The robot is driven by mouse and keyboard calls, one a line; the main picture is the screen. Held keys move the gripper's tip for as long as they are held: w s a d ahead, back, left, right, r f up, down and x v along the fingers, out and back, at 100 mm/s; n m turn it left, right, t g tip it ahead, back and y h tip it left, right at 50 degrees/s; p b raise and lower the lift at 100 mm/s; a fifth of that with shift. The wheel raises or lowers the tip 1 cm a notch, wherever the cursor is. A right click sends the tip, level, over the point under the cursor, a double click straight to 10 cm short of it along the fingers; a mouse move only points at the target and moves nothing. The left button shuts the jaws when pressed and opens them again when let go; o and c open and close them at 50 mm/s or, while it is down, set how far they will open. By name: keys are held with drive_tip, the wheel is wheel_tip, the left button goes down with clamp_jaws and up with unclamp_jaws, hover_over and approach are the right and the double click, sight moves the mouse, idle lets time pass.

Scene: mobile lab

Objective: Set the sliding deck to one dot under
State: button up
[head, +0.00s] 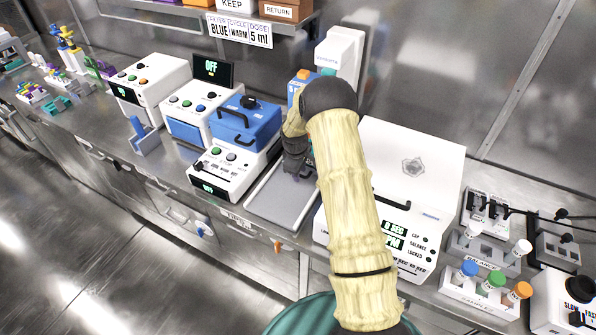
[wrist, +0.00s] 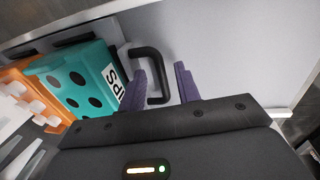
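The sliding deck is probably the flat grey plate (head: 272,206) at the middle of the bench in the head view. In the wrist view a pale grey surface (wrist: 222,60) carries a black bar handle (wrist: 142,52). My gripper (wrist: 166,82) has two purple fingers, spread apart. The left finger overlaps the handle's loop and the right finger is beside it; I cannot tell whether they touch it. In the head view my arm mostly hides the dark gripper (head: 297,160) over the plate. No dot scale for the deck is readable.
A teal tips box (wrist: 78,78) with black round spots and an orange rack (wrist: 22,75) are left of the handle. A blue-lidded machine (head: 240,122) stands left of the plate, a white centrifuge-like machine (head: 425,150) right. Tube racks (head: 480,292) stand further right.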

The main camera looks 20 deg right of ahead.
drive_tip(key=shift+s+d, duration=0.1)
drive_tip(key=shift+d, duration=0.1)
drive_tip(key=shift+r, duration=0.1)
drive_tip(key=shift+a+r, duration=0.15)
drive_tip(key=shift+r, duration=0.35)
wheel_tip(320, 180, up, 16)
drive_tip(key=s+a+b, duration=0.1)
drive_tip(key=s+b, duration=0.1)
drive_tip(key=shift+a, duration=0.4)
drive_tip(key=shift+s, duration=0.1)
drive_tip(key=shift+c, duration=0.4)
